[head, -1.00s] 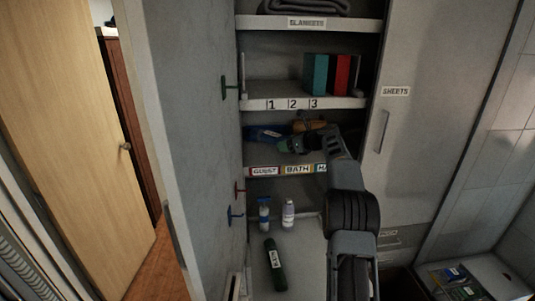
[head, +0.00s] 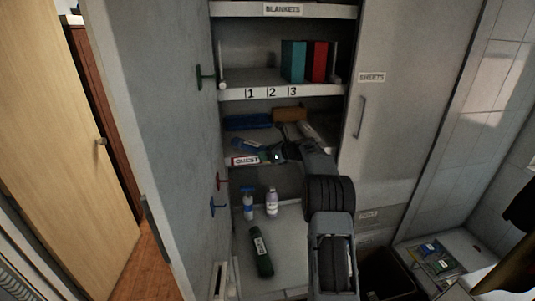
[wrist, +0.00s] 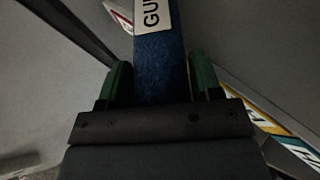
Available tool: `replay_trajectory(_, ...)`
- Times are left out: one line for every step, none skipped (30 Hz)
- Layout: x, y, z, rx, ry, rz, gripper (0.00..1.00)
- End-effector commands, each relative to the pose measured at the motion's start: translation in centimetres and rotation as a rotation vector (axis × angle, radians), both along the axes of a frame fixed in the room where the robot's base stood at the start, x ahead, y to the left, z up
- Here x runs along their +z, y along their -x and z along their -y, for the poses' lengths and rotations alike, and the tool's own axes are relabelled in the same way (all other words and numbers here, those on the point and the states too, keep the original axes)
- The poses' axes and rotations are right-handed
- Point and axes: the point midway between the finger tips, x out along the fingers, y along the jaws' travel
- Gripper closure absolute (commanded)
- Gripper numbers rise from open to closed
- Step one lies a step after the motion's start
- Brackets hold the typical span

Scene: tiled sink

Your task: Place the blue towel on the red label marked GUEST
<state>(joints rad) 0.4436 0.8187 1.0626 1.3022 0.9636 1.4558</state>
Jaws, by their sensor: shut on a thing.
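The blue towel (wrist: 160,62) is between the green fingers of my gripper (wrist: 160,75) in the wrist view, shut on it. A white tag reading "GU…" (wrist: 152,12) is on the towel. In the head view the towel (head: 247,145) extends left from my gripper (head: 273,155), near the shelf's front edge, close above and behind the red GUEST label (head: 246,161). A red label corner (wrist: 118,16) shows top left in the wrist view. I cannot tell whether the towel touches the shelf.
Another blue item (head: 248,122) and an orange-brown item (head: 290,115) lie at the back of this shelf. The numbered shelf (head: 290,92) is above. Bottles (head: 271,203) and a dark green one (head: 261,252) stand or lie below. My arm covers the shelf's right front.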

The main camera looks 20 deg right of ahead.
Motion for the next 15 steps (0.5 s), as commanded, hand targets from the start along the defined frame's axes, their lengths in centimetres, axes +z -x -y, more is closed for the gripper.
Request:
replay_trajectory(0.04,0.0,0.01,0.0,-0.001,0.001,0.66)
replay_trajectory(0.01,0.0,0.01,0.0,0.0,0.0,0.66)
replay_trajectory(-0.07,0.0,0.01,0.0,0.0,0.0,0.66)
replay_trajectory(-0.16,0.0,0.01,0.0,0.0,0.0,0.66)
replay_trajectory(-0.26,0.0,0.01,0.0,0.0,0.0,0.66)
replay_trajectory(-0.4,0.0,0.01,0.0,0.0,0.0,0.66)
replay_trajectory(-0.35,0.01,0.02,0.0,0.0,0.0,0.39)
replay_trajectory(-0.31,0.0,0.01,0.0,0.0,0.0,0.36)
replay_trajectory(-0.31,0.0,0.01,0.0,0.0,0.0,0.33)
replay_trajectory(-0.31,0.0,0.01,0.0,0.0,0.0,0.3)
replay_trajectory(-0.31,0.0,0.01,0.0,0.0,0.0,0.27)
replay_trajectory(-0.3,0.0,0.01,0.0,0.0,0.0,0.23)
replay_trajectory(-0.3,0.0,0.01,0.0,0.0,0.0,0.2)
replay_trajectory(-0.3,0.0,0.01,0.0,0.0,0.0,0.17)
replay_trajectory(-0.29,0.0,0.01,0.0,0.0,0.0,0.16)
